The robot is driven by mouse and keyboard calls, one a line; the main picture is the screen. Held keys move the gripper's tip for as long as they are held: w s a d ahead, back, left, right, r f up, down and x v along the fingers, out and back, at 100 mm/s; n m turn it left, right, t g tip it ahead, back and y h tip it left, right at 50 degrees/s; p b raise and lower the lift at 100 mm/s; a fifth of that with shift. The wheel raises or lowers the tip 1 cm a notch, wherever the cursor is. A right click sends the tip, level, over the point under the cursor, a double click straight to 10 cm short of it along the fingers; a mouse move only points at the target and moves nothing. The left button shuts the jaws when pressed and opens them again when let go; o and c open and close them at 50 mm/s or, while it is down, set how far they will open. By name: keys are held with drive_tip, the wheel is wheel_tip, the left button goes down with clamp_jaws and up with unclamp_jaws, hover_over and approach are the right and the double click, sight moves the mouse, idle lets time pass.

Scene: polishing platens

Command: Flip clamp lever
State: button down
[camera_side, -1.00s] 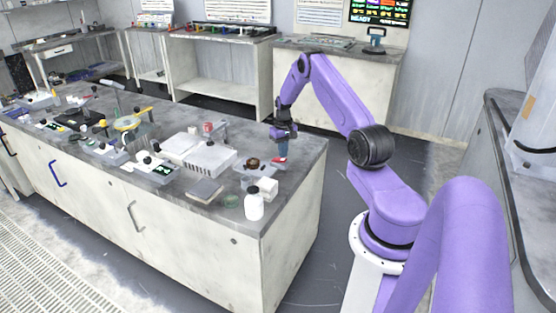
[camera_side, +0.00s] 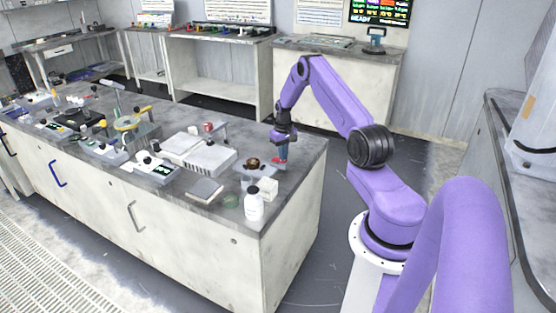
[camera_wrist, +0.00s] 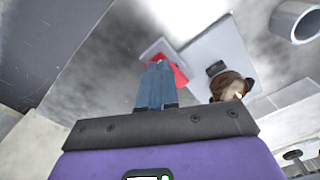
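The clamp's red lever (camera_wrist: 181,76) shows in the wrist view just behind my fingertips, on a light grey plate (camera_wrist: 215,50). In the side view the red lever (camera_side: 276,162) is small at the right end of the bench, beside a brown round part (camera_side: 253,162). The brown part (camera_wrist: 229,86) also shows to the right in the wrist view. My gripper (camera_wrist: 155,68) has its blue fingers side by side, shut together, with the tips at the lever. In the side view my gripper (camera_side: 281,158) points down at it. Whether the tips touch the lever is hidden.
A white bottle (camera_side: 254,207) and a white block (camera_side: 268,187) stand near the bench's front right corner. A grey ribbed block (camera_side: 209,157) is to the left. The bench top (camera_side: 307,150) is bare to the right.

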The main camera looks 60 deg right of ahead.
drive_tip(key=shift+w+f, duration=0.1)
drive_tip(key=shift+f, duration=0.2)
drive_tip(key=shift+r, duration=3.55)
